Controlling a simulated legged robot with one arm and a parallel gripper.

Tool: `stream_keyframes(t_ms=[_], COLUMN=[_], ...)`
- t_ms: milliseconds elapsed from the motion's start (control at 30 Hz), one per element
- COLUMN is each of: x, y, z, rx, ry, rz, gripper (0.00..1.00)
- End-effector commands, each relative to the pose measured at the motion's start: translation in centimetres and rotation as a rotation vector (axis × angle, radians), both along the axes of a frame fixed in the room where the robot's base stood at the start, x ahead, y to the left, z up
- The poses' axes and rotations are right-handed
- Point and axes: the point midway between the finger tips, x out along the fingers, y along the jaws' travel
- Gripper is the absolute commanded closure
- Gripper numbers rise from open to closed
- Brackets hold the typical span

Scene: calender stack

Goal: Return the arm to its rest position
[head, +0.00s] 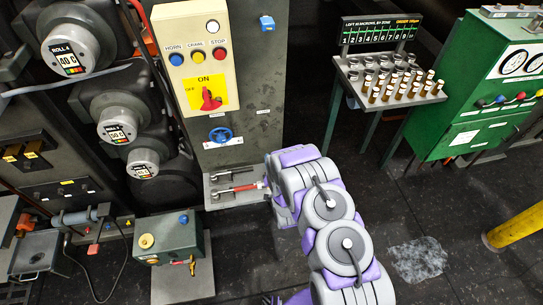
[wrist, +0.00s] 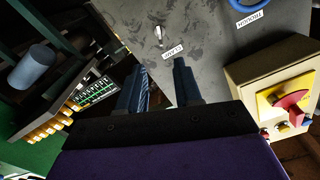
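My arm (head: 325,205) reaches up and left from the bottom of the head view, its far end close to the low shelf at the foot of the grey cabinet. The gripper is not clearly visible there. In the wrist view, my gripper (wrist: 161,66) shows two dark fingers with a clear gap between them. It is open and nothing is between the fingers. The fingers point toward the grey panel (wrist: 205,45), which carries a label and a small bright fitting. I cannot tell the distance to the panel.
A control box (head: 199,65) with buttons and a red knob (head: 211,99) is above a blue handwheel (head: 221,135). A shelf (head: 222,199) holds tools, one red-handled. A sample rack (head: 395,84), green cabinet (head: 494,85) and yellow post (head: 515,228) stand right. Some floor is clear around my arm.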

Motion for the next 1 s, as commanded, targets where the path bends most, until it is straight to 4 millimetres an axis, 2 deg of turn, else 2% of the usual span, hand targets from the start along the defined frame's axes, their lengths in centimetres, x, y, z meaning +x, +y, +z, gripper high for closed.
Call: stream_keyframes(t_ms=[567, 733, 1000], x=[0.1, 1.6, 3.9], y=[-0.1, -0.9, -3.6], z=[0.2, 1.5, 5.7], rx=[-0.003, -0.038, -0.141], ry=[0.004, 0.062, 0.259], rz=[-0.002, -0.022, -0.072], gripper=[0.66, 0.66, 0.66])
